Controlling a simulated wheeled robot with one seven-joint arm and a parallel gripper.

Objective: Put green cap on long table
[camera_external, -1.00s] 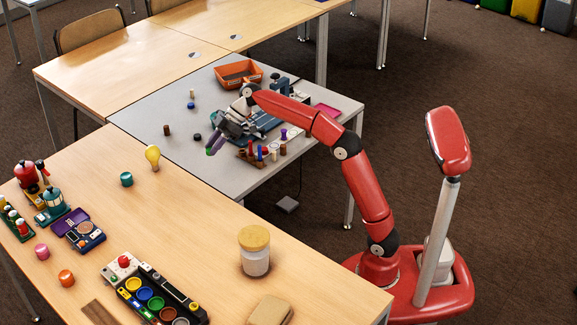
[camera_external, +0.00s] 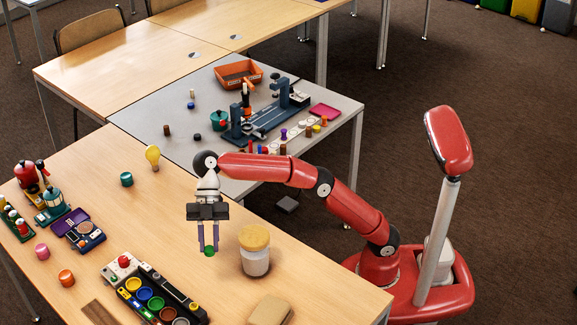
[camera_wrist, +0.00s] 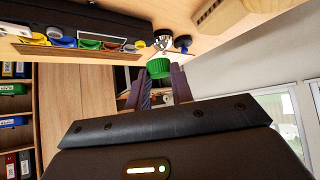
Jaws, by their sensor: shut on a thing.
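The green cap (camera_external: 209,251) is between the fingertips of my gripper (camera_external: 208,247). My gripper is shut on it and points down over the wooden long table (camera_external: 195,284), left of a jar. Whether the cap touches the tabletop or hangs just above it, I cannot tell. In the wrist view the ribbed green cap (camera_wrist: 160,68) shows between the two dark fingers (camera_wrist: 158,85).
A jar with a wooden lid (camera_external: 254,251) stands close to the right of my gripper. A tray of coloured cups (camera_external: 152,297) lies at the front left. A yellow bulb (camera_external: 153,157) and a teal cap (camera_external: 126,179) stand farther back. The grey table (camera_external: 150,100) lies behind.

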